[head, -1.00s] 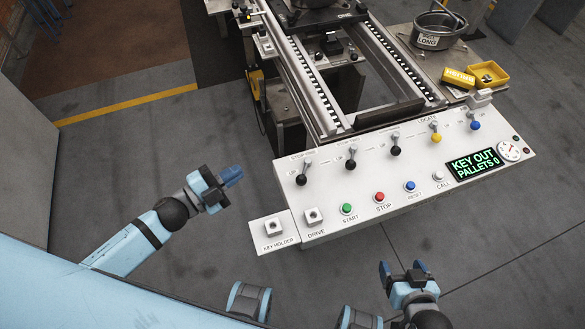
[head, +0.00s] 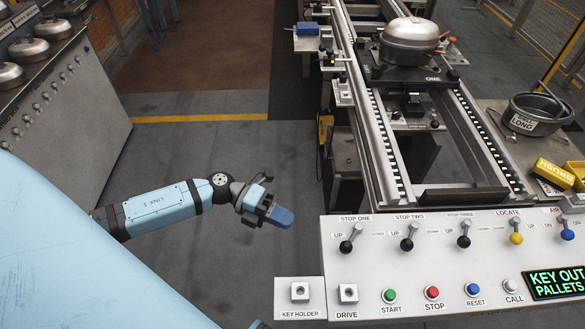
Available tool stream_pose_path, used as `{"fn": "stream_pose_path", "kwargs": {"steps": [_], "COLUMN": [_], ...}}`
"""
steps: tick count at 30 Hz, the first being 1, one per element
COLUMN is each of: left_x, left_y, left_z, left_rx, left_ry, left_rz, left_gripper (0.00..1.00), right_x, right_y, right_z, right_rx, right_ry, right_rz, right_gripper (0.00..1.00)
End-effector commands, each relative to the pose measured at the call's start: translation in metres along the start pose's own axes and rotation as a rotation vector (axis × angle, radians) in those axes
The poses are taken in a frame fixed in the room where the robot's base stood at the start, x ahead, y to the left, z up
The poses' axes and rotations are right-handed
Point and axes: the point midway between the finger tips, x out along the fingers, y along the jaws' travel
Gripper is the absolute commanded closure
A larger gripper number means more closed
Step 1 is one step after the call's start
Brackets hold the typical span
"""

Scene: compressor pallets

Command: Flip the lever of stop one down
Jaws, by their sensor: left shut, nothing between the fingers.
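The stop one lever (head: 351,239) is a metal rod with a black knob at the left end of the white control panel (head: 385,275). Its knob points toward the lower left, near the printed UP. My left gripper (head: 283,218) is shut and empty, hanging over the floor left of the panel, apart from the lever. My right gripper is out of view.
The black-knobbed stop two lever (head: 409,237) is just right of stop one. Start (head: 389,296) and stop (head: 432,293) buttons sit below. The key holder (head: 300,293) juts out at the panel's left. Behind is the conveyor (head: 398,175) carrying a compressor (head: 410,43).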

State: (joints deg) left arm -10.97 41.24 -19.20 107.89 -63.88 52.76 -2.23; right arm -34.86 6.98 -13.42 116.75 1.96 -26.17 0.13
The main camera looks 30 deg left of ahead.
Motion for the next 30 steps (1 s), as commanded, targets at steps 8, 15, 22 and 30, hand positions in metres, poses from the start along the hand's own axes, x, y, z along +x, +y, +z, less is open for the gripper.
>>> {"fn": "stream_pose_path", "kwargs": {"steps": [8,15,22,30], "left_x": [0.061,0.101,0.114,0.114], "left_y": [-0.002,-0.002,0.000,0.000], "left_z": [0.001,0.001,0.001,0.001], "left_rx": [-0.001,-0.001,-0.001,-0.001], "left_ry": [-0.002,-0.002,-0.002,-0.002], "left_rz": [-0.006,-0.003,0.000,0.000], "left_gripper": [1.00,1.00,1.00,1.00], "right_x": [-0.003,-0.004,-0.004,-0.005], "right_y": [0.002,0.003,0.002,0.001], "right_z": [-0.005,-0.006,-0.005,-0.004], "right_rx": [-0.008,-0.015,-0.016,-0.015], "right_ry": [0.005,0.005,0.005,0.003], "right_rz": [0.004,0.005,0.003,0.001], "right_gripper": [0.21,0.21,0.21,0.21]}}
